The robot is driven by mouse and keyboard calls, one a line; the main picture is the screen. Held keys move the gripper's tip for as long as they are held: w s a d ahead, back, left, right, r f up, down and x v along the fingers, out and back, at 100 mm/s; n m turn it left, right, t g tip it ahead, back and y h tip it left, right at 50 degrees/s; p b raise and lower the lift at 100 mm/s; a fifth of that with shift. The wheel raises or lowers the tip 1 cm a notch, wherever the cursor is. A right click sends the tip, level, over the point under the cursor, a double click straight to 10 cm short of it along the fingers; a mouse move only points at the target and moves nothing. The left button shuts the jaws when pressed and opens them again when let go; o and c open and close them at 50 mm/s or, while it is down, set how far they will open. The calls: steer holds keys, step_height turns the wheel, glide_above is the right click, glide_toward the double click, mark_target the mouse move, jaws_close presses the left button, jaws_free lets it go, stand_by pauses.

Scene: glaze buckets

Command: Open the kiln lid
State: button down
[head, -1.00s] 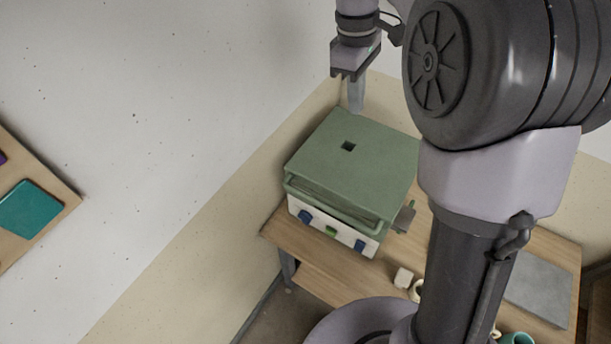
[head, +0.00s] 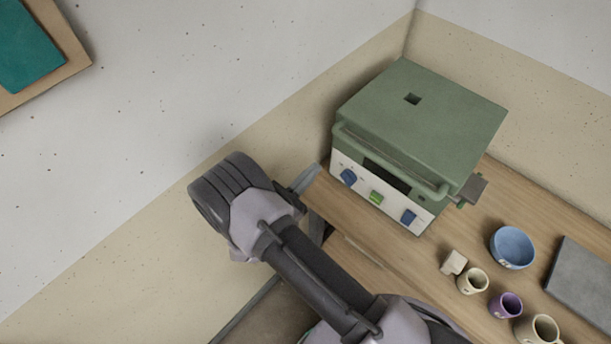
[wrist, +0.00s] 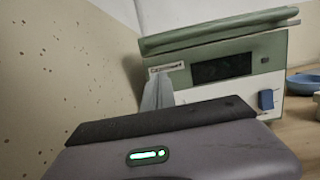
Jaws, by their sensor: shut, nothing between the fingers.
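The kiln is a green box with a white front panel (head: 375,193) bearing blue and green controls, on the wooden table. Its green lid (head: 430,115) is down, with a small square hole on top. A green bar handle (head: 390,160) runs along the lid's front edge. In the wrist view the lid's front edge (wrist: 215,32) crosses above the dark display (wrist: 222,68). My gripper (head: 308,177) is shut and empty, just left of the kiln's front. In the wrist view my fingers (wrist: 158,92) stand before the panel's left end, below the handle. Contact cannot be told.
On the table right of the kiln are a blue bowl (head: 512,247), a pale block (head: 454,262), several mugs including a purple one (head: 506,304), and a grey slab (head: 590,280). The wall is close on the kiln's left.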

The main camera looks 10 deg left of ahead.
steer(key=w+d+r, duration=0.4)
steer(key=w, duration=0.1)
steer(key=shift+w, duration=0.2)
steer(key=shift+r, duration=0.2)
